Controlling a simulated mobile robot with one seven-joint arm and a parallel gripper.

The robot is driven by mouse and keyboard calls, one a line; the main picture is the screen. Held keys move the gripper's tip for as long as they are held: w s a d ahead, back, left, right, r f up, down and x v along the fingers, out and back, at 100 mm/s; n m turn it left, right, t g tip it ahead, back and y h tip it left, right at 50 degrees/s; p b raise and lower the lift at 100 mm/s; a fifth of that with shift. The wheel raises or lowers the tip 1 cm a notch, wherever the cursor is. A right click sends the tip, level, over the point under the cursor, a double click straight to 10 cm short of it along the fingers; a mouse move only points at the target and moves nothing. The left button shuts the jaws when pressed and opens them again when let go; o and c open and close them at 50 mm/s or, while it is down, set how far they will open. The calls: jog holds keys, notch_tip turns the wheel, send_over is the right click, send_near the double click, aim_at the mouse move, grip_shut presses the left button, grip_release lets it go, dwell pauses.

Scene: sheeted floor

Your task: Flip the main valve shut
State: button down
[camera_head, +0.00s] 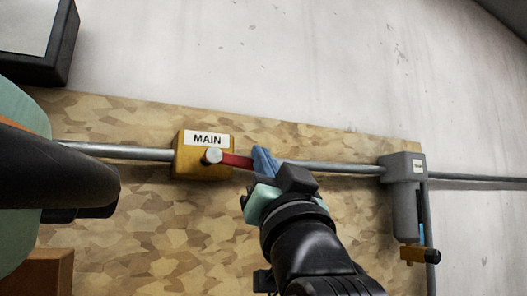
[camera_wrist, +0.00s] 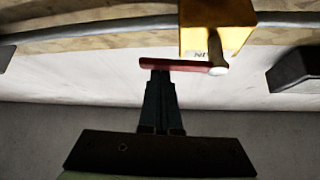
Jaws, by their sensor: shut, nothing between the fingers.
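The main valve (camera_head: 190,163) is a yellow block with a white "MAIN" label on the grey pipe. Its red handle (camera_head: 236,160) runs from a pale round pivot to the right, nearly along the pipe. The valve body (camera_wrist: 225,30) and red handle (camera_wrist: 182,65) also show in the wrist view. My gripper (camera_head: 265,160) is shut and empty, its blue fingers at the handle's free end. In the wrist view my fingertips (camera_wrist: 160,73) overlap the handle's edge near that end; I cannot tell whether they touch it.
The pipe (camera_head: 330,167) crosses a patterned tan board (camera_head: 110,220). A grey fitting (camera_head: 405,195) with a small label stands to the right, with a small yellow-and-black part (camera_head: 418,255) below it. A dark-edged box (camera_head: 60,45) is at the upper left. The wall above is bare.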

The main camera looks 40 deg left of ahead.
jog(key=s+a+f+m+t+h, duration=0.2)
jog(key=s+f+m+t+h, duration=0.2)
jog(key=m, duration=0.5)
jog(key=shift+s+a+f+h+b, duration=0.2)
jog(key=shift+s+f+h+b, duration=0.1)
jog(key=shift+s+f+h, duration=0.55)
jog(key=shift+w, duration=0.1)
dwell(0.6)
